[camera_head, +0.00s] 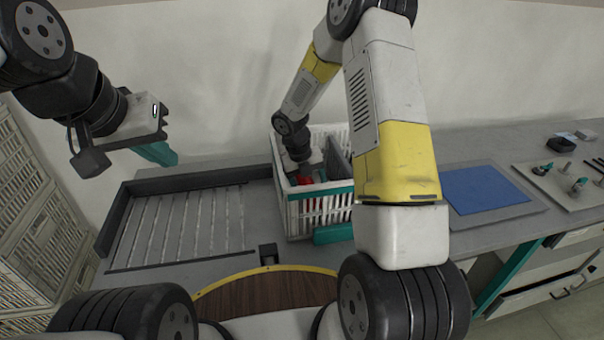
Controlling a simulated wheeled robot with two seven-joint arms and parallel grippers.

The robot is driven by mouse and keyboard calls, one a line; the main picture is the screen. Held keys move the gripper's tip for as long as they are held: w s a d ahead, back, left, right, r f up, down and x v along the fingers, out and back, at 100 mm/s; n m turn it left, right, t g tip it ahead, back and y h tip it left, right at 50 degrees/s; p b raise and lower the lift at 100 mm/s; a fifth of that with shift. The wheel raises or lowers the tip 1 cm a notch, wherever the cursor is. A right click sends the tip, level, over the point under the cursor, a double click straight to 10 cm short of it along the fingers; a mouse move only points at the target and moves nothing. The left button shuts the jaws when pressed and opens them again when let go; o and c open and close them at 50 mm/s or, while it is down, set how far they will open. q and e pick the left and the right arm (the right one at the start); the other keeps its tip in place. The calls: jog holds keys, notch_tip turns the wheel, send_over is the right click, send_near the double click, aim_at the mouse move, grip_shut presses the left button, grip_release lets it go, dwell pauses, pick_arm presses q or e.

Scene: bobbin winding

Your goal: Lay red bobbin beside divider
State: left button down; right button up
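A white slatted crate (293,217) with a teal front rim stands on the bench at centre. Inside it a red item (306,180), probably the red bobbin, shows only in part. A dark grey panel (337,158), apparently the divider, stands tilted to its right. My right arm reaches down into the crate, its wrist right above the red item. The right gripper's fingers are hidden, so I cannot tell whether it holds the item. My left gripper (158,148) hangs at upper left, clear of the bench and apart from the crate. Its teal fingertip shows, but its opening does not.
A dark-edged tray with slanted grey bars (180,228) lies left of the crate. A blue mat (485,190) and a board with small fittings (562,188) lie at right. A teal piece (334,233) sits against the crate's front. Stacked crates (40,205) stand far left.

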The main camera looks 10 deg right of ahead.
jog(key=s+r+m+t, duration=0.1)
jog(key=s+r+m, duration=0.3)
jog(key=r, duration=0.6)
jog(key=s+r+m, duration=0.1)
jog(key=r+m, duration=0.4)
jog(key=r, duration=0.6)
jog(key=s+r+m+t+y, duration=0.2)
jog(key=s+r+m, duration=0.3)
jog(key=s+m, duration=0.4)
jog(key=s+r+m+t+y, duration=0.2)
jog(key=s+r+m, duration=0.3)
jog(key=s+m, duration=0.5)
jog(key=shift+a+r+m+t+y, duration=0.25)
jog(key=shift+r+m+t+y, duration=0.25)
jog(key=shift+m, duration=3.4)
jog(key=shift+s+f, duration=0.1)
